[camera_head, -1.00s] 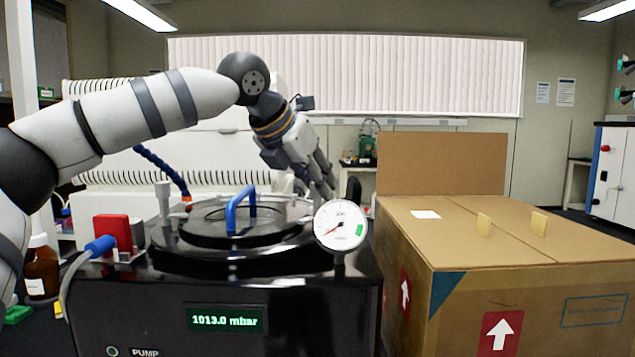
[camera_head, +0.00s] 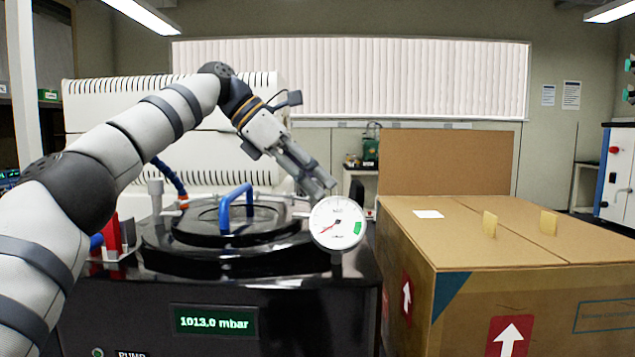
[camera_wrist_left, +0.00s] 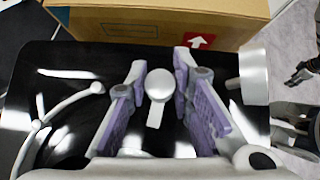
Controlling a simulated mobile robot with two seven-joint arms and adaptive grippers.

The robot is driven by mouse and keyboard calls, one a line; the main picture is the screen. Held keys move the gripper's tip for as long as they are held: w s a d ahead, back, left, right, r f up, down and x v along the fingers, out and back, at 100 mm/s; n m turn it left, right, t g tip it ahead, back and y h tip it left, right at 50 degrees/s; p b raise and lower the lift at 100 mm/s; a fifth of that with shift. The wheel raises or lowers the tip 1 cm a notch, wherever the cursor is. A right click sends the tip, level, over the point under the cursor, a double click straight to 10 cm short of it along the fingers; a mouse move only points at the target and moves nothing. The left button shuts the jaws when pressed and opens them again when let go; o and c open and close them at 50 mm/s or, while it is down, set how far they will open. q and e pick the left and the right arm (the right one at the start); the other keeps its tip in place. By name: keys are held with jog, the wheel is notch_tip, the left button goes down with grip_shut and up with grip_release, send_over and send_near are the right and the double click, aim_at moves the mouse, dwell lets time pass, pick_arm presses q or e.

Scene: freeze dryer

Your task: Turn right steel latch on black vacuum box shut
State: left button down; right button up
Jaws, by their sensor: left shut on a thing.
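The black vacuum box (camera_head: 290,315) stands in front of me with a round lid and a blue handle (camera_head: 236,205) on top. My left gripper (camera_head: 322,188) reaches down over the right side of the box top, behind the gauge. The latch shows a round knob and a short flat bar. In the head view the gauge and fingers hide the latch. A dark jointed piece at the wrist view's right edge looks like my right gripper (camera_wrist_left: 302,72); its jaws are unclear.
The white pressure gauge (camera_head: 338,223) stands close in front of the left fingers. A cardboard box (camera_head: 520,290) with a raised flap stands right of the vacuum box. A red block (camera_head: 113,236) is at the left. The display (camera_head: 215,321) reads 1013.0 mbar.

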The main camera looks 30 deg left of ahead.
pick_arm(q)
jog(key=shift+f+m+g+h, duration=0.1)
jog(key=shift+m+g+h, duration=0.25)
jog(key=shift+m, duration=0.25)
jog(key=c, duration=1.4)
grip_release()
